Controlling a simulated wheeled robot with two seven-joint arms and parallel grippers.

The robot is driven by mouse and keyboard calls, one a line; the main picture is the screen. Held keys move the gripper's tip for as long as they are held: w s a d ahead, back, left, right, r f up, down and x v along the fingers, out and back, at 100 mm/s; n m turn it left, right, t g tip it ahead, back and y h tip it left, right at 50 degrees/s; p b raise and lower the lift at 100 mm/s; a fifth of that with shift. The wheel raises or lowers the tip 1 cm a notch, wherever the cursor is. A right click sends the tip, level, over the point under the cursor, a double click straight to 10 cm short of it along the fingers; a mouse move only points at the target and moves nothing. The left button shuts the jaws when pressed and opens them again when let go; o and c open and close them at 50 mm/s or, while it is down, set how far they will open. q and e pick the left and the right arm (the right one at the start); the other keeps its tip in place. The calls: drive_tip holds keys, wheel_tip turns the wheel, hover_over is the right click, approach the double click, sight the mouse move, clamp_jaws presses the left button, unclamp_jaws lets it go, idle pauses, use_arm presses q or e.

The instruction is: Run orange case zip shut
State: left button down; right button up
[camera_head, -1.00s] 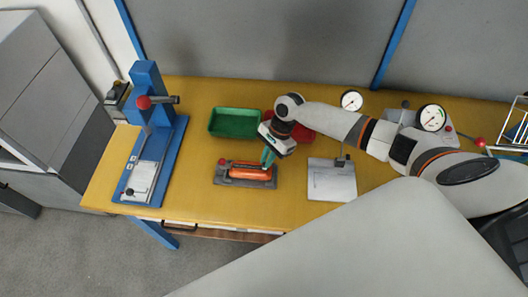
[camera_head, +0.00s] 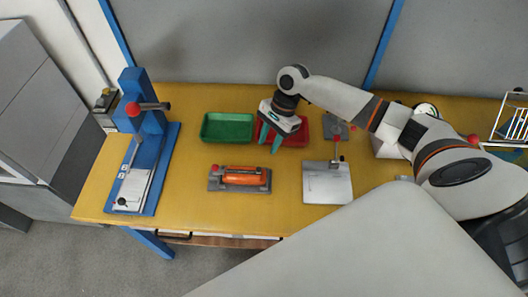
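The orange case (camera_head: 243,174) lies flat in a dark grey holder (camera_head: 214,184) on the yellow table, left of the middle. The case is too small here to make out its zip or how far it is closed. My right gripper (camera_head: 269,141) is behind and slightly right of the case, in front of or above the red tray. Its two green fingers are apart with nothing visible between them, and it does not touch the case. My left gripper is not in view.
A green tray (camera_head: 228,117) and a red tray (camera_head: 300,138) stand at the back. A blue lever press (camera_head: 168,140) is at the left, and a pale plate fixture (camera_head: 327,190) to the right. A gauge (camera_head: 426,110) and a wire rack (camera_head: 512,124) are at the far right.

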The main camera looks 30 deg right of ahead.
drive_tip(key=v, duration=0.3)
drive_tip(key=shift+r, duration=0.2)
idle(0.6)
